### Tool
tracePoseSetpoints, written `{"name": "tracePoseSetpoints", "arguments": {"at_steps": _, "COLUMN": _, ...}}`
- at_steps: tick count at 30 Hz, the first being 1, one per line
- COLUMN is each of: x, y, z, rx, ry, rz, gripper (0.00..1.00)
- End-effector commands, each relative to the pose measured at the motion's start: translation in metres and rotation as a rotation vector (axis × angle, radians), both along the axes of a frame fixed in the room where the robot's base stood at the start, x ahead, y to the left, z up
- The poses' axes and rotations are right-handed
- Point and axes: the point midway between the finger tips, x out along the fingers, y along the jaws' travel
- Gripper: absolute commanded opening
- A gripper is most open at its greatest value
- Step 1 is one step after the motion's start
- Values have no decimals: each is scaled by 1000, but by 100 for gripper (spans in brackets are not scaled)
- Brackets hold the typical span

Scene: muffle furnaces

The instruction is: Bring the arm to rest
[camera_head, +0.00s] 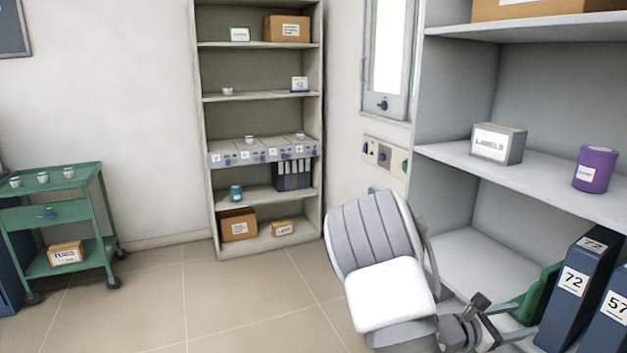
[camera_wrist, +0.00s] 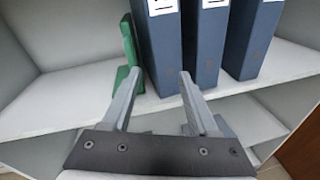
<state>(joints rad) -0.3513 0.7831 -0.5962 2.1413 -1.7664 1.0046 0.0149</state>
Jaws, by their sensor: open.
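My gripper (camera_head: 509,323) reaches into the lower right of the head view, in front of the right-hand grey shelf unit (camera_head: 465,80). In the wrist view my gripper (camera_wrist: 157,75) has its two fingers spread apart with nothing between them. The fingers point at the shelf where blue binders (camera_wrist: 163,45) stand. A green bookend-like piece (camera_wrist: 130,50) stands left of the binders, close to the left finger; I cannot tell whether they touch. In the head view the green piece (camera_head: 538,292) is partly behind the gripper, beside the binder marked 72 (camera_head: 574,290).
Above, a shelf board holds a LABELS box (camera_head: 497,144) and a purple jar (camera_head: 595,169). A tall shelf unit (camera_head: 206,130) stands at the back. A green cart (camera_head: 75,212) with small cups stands at the left. The tiled floor (camera_head: 200,295) between is clear.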

Motion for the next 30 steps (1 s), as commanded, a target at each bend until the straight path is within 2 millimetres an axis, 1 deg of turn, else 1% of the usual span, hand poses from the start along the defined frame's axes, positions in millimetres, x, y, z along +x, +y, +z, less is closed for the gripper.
{"name": "tracePoseSetpoints", "arguments": {"at_steps": 1, "x": -12, "y": 0, "z": 15, "rx": 56, "ry": -62, "rz": -54, "gripper": 60}}
{"name": "tracePoseSetpoints", "arguments": {"at_steps": 3, "x": -29, "y": 4, "z": 26, "rx": 134, "ry": -143, "rz": -129, "gripper": 60}}
{"name": "tracePoseSetpoints", "arguments": {"at_steps": 8, "x": -65, "y": 19, "z": 47, "rx": 313, "ry": -314, "rz": -290, "gripper": 60}}
{"name": "tracePoseSetpoints", "arguments": {"at_steps": 12, "x": -92, "y": 39, "z": 63, "rx": 475, "ry": -456, "rz": -420, "gripper": 60}}
{"name": "tracePoseSetpoints", "arguments": {"at_steps": 14, "x": -103, "y": 49, "z": 70, "rx": 545, "ry": -513, "rz": -470, "gripper": 60}}
{"name": "tracePoseSetpoints", "arguments": {"at_steps": 18, "x": -125, "y": 77, "z": 88, "rx": 711, "ry": -643, "rz": -581, "gripper": 60}}
{"name": "tracePoseSetpoints", "arguments": {"at_steps": 23, "x": -145, "y": 114, "z": 111, "rx": 905, "ry": -779, "rz": -690, "gripper": 60}}
{"name": "tracePoseSetpoints", "arguments": {"at_steps": 30, "x": -172, "y": 174, "z": 152, "rx": 1202, "ry": -960, "rz": -817, "gripper": 60}}
